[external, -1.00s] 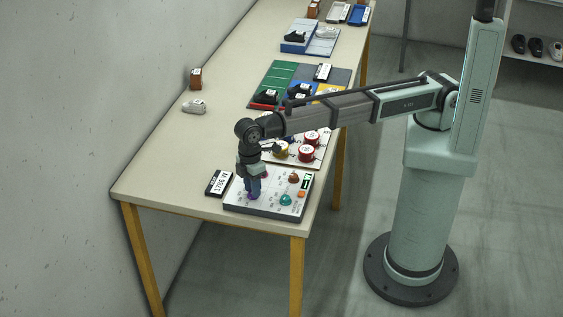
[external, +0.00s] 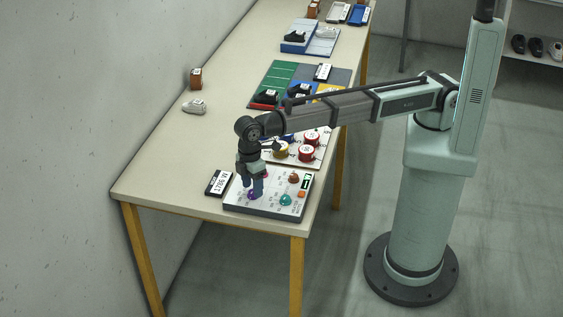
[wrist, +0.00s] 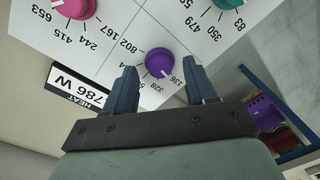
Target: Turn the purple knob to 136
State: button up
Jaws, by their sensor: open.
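The purple knob (wrist: 159,63) is on the white panel (wrist: 100,40), with the printed numbers 802, 328 and 136 around it. A pale mark on its lower right edge points about at 136 in the wrist view. In the external view the purple knob (external: 252,195) is at the panel's front left. My gripper (wrist: 160,68) is open, with one finger on each side of the knob in the wrist view and gaps between. In the external view my gripper (external: 257,187) stands just above and beside the knob, which shows beyond the fingers.
Another board with red knobs (external: 306,153) stands behind.

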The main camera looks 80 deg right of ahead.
aim_at(252, 190)
notch_tip(252, 190, up, 13)
jog(key=shift+w+d, duration=0.2)
jog(key=shift+w, duration=0.05)
dwell(0.7)
